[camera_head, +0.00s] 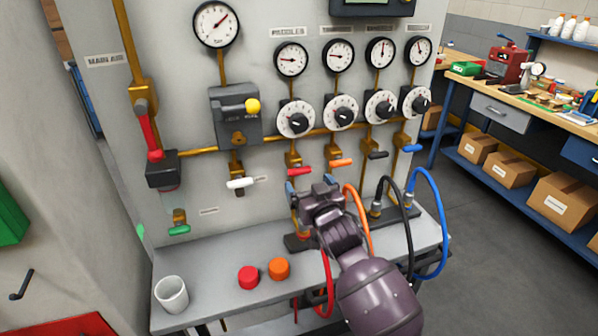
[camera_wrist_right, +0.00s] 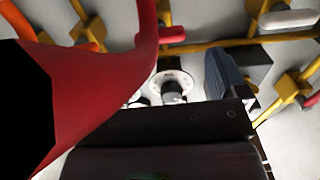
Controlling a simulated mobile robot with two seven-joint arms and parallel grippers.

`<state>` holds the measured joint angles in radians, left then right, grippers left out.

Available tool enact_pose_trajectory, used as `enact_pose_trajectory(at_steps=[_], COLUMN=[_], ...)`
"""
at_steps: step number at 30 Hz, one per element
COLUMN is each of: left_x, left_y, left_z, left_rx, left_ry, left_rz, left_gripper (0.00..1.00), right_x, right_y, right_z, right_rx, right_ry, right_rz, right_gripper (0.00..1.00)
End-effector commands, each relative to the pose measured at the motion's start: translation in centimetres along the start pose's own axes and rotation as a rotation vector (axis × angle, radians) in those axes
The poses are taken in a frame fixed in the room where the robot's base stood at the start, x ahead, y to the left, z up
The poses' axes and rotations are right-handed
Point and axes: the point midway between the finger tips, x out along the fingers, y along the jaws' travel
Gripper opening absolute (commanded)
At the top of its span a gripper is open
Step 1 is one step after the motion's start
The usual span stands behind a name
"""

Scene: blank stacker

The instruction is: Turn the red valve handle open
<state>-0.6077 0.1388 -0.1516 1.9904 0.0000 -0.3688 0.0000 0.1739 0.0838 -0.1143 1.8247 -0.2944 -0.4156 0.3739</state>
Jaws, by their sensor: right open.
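The small red valve handle (camera_head: 299,170) sits roughly level on a brass valve, below the leftmost white dial of a row. It also shows in the right wrist view (camera_wrist_right: 173,35) near the top. My right gripper (camera_head: 311,185) is open and empty, just below and slightly right of the red handle, apart from it as far as I can tell. One blue-grey finger (camera_wrist_right: 235,75) shows in the wrist view; the other is hidden. A large red curved shape, apparently the red hose (camera_wrist_right: 105,85), blocks much of that view. My left gripper is out of view.
A white handle (camera_head: 240,183) is to the left, an orange handle (camera_head: 341,162) to the right. A red lever (camera_head: 151,135) stands at the main air pipe. Red (camera_head: 327,275), orange, black and blue hoses crowd the shelf. A white cup (camera_head: 171,294) and two caps stand front left.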

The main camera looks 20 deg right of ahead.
Motion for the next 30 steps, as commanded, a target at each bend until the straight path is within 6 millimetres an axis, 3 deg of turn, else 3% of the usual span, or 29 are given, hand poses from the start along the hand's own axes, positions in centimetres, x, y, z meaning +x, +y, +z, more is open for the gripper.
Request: enact_pose_trajectory(at_steps=[6,12,26,30], left_x=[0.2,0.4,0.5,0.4], left_y=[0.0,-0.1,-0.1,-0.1], left_z=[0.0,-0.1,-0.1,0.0], left_rx=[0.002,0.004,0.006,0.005], left_ry=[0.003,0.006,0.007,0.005], left_rz=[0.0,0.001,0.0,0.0], left_gripper=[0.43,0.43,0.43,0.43], right_x=[3.6,5.9,6.8,6.8], right_y=[0.1,0.0,0.1,0.1], right_z=[0.0,0.0,0.0,0.0], right_rx=[-0.002,-0.002,-0.001,-0.001], right_ry=[0.001,0.0,0.0,0.0], right_rz=[0.0,0.0,0.0,0.0], right_gripper=[0.92,0.92,0.92,0.72])
